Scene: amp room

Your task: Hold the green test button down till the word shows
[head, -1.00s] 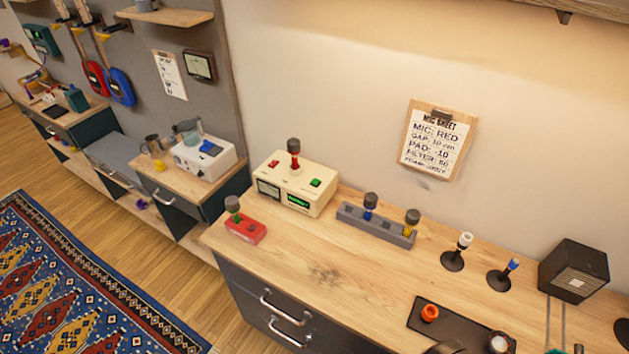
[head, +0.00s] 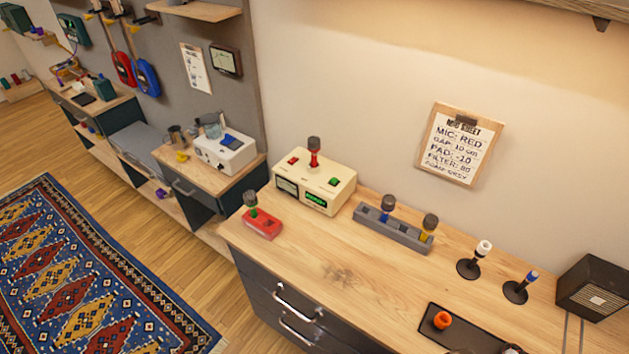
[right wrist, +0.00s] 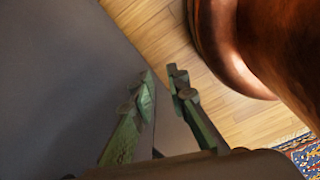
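The cream test box (head: 342,199) stands on the wooden bench top near its left end. A green button (head: 333,181) sits on the right of its top and a red button (head: 293,161) on the left. A red microphone with a grey head (head: 314,152) stands upright at its back. A small dark display (head: 316,199) on the front glows with green marks too small to read. My right gripper (right wrist: 162,88) shows only in the right wrist view, its green fingers apart and empty beside a dark grey surface. My left gripper is in neither view.
A red holder (head: 262,223) with a green microphone stands front left of the box. A grey rack (head: 393,231) with blue and yellow microphones is to the right. A dark tray (head: 466,331) and black speaker (head: 593,288) lie farther right. The bench front-centre is clear.

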